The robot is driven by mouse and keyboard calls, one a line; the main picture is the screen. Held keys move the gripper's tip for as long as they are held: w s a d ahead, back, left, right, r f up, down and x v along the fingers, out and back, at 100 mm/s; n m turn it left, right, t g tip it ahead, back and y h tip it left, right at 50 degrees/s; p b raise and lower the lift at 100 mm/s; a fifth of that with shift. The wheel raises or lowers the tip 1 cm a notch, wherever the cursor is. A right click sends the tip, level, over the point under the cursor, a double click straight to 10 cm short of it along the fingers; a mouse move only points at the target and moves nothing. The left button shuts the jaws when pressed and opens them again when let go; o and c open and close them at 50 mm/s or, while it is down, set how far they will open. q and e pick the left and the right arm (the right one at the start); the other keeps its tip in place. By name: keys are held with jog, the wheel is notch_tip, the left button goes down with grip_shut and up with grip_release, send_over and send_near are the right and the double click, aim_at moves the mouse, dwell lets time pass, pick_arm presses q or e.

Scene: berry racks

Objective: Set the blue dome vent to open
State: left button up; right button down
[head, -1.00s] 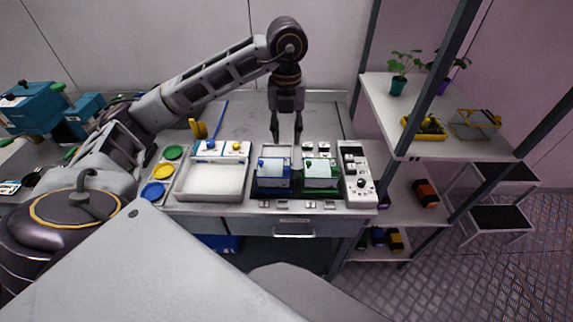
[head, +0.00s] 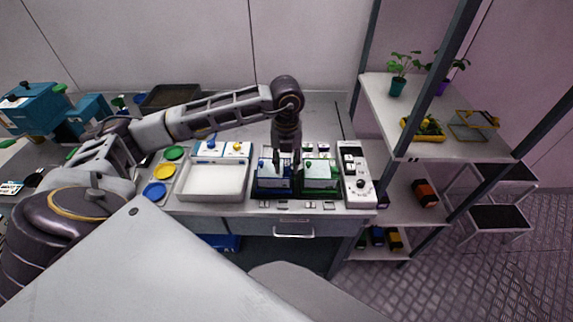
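The blue dome unit (head: 270,183) stands on the bench, left of the green dome unit (head: 320,178). Both have pale, translucent tops. The blue dome's vent is too small and too covered by my gripper to read its setting. My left gripper (head: 286,166) points down over the right part of the blue dome, near the gap to the green one. Its two fingers are apart, with nothing seen between them. I cannot tell whether they touch the dome. My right gripper is not in view.
A white tray (head: 213,199) is left of the domes. Blue, yellow and green discs (head: 165,171) lie further left. A white control panel (head: 355,185) stands at the right. A shelf (head: 440,140) with plants rises beyond it. A dark tray (head: 172,95) is at the back.

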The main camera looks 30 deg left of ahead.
pick_arm(q)
jog(key=shift+f, duration=0.85)
jog(key=shift+c, duration=0.4)
grip_shut()
